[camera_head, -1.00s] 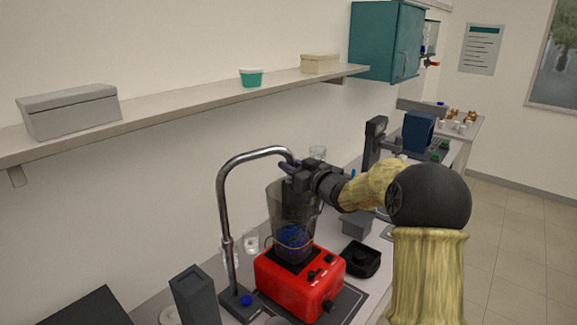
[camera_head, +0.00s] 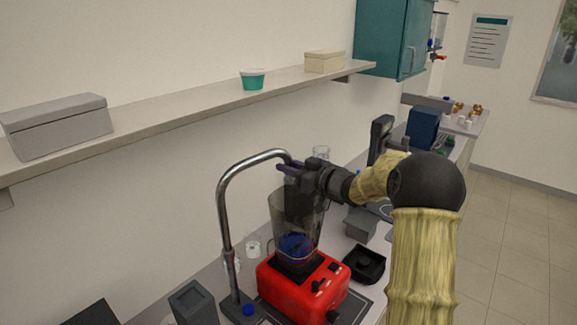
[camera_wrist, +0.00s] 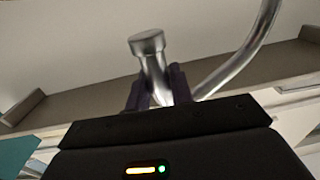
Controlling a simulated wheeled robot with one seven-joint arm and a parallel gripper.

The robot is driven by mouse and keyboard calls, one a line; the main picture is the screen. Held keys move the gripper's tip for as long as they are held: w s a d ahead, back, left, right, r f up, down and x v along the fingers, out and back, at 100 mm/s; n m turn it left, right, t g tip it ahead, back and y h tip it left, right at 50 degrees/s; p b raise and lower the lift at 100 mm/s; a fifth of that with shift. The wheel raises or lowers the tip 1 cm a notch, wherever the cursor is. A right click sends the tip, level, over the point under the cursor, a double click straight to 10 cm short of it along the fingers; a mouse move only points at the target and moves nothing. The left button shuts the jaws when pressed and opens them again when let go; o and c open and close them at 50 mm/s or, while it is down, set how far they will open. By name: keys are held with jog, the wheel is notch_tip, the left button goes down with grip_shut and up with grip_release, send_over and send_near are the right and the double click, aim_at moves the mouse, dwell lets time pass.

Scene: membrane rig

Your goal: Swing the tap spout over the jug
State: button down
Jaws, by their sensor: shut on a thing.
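The tap spout (camera_head: 224,205) is a shiny metal gooseneck rising from a dark base and curving over to the right. My gripper (camera_head: 289,168) is shut on the spout near its free end. In the wrist view, the dark fingers (camera_wrist: 157,90) flank the metal tube, with the round spout tip (camera_wrist: 147,42) showing beyond them. The clear jug (camera_head: 312,215) stands upright on a red base (camera_head: 290,290), with something blue low inside. In the head view the spout's end appears above the jug's rim; its exact alignment in depth is unclear, partly hidden by my gripper.
A black tray-like item (camera_head: 365,264) and a grey container (camera_head: 360,225) stand right of the red base. A dark grey upright box (camera_head: 194,302) is at front left. A wall shelf (camera_head: 180,108) runs behind, and clear glasses stand near the spout.

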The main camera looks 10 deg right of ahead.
jog(key=c, duration=1.7)
grip_release()
jog(key=shift+w+r, duration=0.1)
jog(key=shift+r, duration=0.1)
jog(key=o, duration=0.4)
jog(key=shift+w+f, duration=0.1)
jog(key=shift+o, duration=0.2)
jog(key=shift+w+f, duration=0.15)
jog(key=shift+w, duration=0.05)
jog(key=shift+s, duration=0.3)
jog(key=shift+s+d+f+b, duration=0.15)
jog(key=shift+s+d+b, duration=0.15)
jog(key=shift+d+b, duration=0.15)
jog(key=b+v, duration=0.6)
jog(key=v, duration=1)
jog(key=shift+w, duration=0.1)
